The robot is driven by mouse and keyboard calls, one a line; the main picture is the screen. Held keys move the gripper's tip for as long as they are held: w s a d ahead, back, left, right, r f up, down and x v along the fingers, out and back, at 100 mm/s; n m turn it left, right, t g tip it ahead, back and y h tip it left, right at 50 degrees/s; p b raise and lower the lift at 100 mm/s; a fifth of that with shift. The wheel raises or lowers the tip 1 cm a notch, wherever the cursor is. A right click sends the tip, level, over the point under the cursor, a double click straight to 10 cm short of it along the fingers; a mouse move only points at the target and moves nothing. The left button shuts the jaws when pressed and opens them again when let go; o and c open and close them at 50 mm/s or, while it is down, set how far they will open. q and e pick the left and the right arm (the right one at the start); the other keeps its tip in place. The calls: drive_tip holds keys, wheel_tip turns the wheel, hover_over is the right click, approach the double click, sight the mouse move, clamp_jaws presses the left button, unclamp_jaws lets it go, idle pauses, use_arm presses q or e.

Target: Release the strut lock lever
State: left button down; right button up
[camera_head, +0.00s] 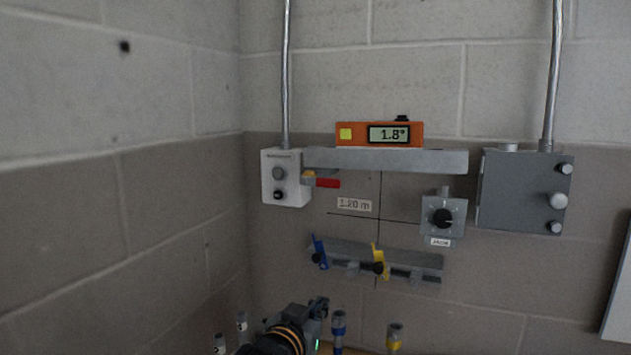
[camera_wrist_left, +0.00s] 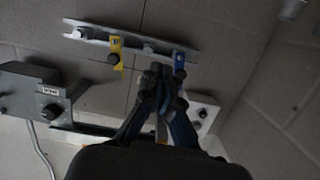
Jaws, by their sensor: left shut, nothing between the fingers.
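A grey strut (camera_head: 400,160) runs level-looking along the wall. A red lever (camera_head: 327,183) with a yellow part beside it sits under the strut's left end and points right; it looks like the lock lever. My left gripper (camera_head: 319,306) is low in the head view, below the strut and the lower rail, apart from the lever. In the left wrist view its fingers (camera_wrist_left: 158,76) are together and empty, in front of the wall. The lever is not visible there, probably behind the fingers. My right gripper is not in view.
An orange level (camera_head: 379,134) reading 1.8° rests on the strut. A white button box (camera_head: 285,178) is left of the lever. A knob box (camera_head: 443,217) and grey box (camera_head: 525,191) are right. A lower rail (camera_head: 410,273) carries blue (camera_head: 319,251) and yellow (camera_head: 379,261) clamps.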

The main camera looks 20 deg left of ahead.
use_arm(q)
wheel_tip(320, 180, up, 24)
drive_tip(key=s+a+t, duration=0.1)
drive_tip(key=s+t, duration=0.2)
drive_tip(key=t, duration=0.2)
drive_tip(key=shift+a+n+t, duration=0.25)
drive_tip(key=shift+n+t, duration=0.05)
drive_tip(key=shift+t, duration=0.1)
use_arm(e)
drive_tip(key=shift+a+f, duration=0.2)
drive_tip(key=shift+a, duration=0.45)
use_arm(q)
drive_tip(key=shift+w, duration=0.15)
wheel_tip(320, 180, up, 4)
drive_tip(key=p, duration=0.3)
hover_over(321, 181)
drive_tip(key=s+d, duration=0.1)
drive_tip(key=shift+s+d+f, duration=0.1)
drive_tip(key=shift+s+f, duration=0.15)
drive_tip(key=shift+f, duration=0.95)
drive_tip(key=shift+s+d+f, duration=0.1)
drive_tip(key=shift+s+f, duration=0.1)
drive_tip(key=shift+f, duration=0.95)
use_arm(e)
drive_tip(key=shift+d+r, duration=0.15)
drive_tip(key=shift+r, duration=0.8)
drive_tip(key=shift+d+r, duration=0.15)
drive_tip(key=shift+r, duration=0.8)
